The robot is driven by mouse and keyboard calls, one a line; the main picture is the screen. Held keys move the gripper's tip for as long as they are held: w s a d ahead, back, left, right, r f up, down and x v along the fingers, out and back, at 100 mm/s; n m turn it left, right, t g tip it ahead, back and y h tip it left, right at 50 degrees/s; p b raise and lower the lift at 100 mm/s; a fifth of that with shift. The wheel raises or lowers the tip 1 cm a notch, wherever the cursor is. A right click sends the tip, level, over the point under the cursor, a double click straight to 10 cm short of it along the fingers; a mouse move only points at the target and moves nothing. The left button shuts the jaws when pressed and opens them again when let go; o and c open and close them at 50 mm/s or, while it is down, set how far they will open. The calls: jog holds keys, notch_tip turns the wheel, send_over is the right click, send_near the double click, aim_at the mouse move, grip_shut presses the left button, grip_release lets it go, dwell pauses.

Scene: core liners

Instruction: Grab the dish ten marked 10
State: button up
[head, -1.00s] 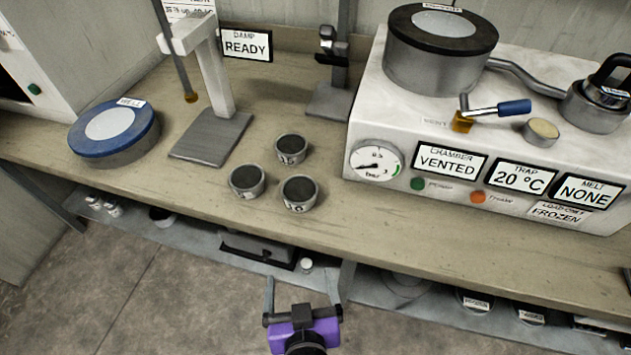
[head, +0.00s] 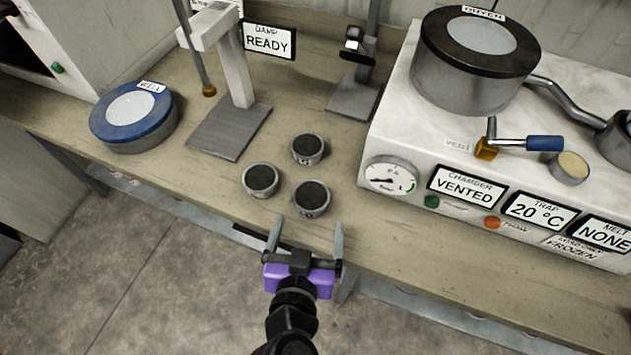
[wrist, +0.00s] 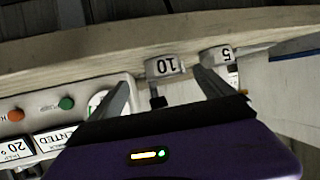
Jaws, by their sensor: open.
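The dish ten (head: 311,198) is a small grey round cup with a dark top, standing on the bench at the front right of a group of three. In the wrist view, which is upside down, its label 10 (wrist: 165,66) shows between my fingers. My gripper (head: 307,230), purple with two grey fingers, is open and empty at the bench's front edge, just short of the dish and apart from it. The dish marked 5 (wrist: 217,54) is beside it; in the head view it is the left dish (head: 261,180). The third dish (head: 308,149) stands behind.
A stand (head: 228,130) and a blue-rimmed round unit (head: 134,118) are at the left. A small clamp stand (head: 355,97) is behind. The white chamber unit (head: 470,170) with gauge and displays fills the right. The bench front (head: 410,250) is clear.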

aim_at(310, 206)
jog(key=shift+w, duration=0.75)
jog(key=x, duration=0.2)
jog(key=p+x, duration=0.1)
jog(key=x, duration=0.1)
jog(key=r+p+x, duration=0.1)
jog(key=x, duration=0.1)
jog(key=shift+w+a+f, duration=0.15)
jog(key=shift+w, duration=0.4)
jog(key=shift+w+f, duration=0.15)
jog(key=shift+w, duration=0.05)
jog(key=c, duration=1.6)
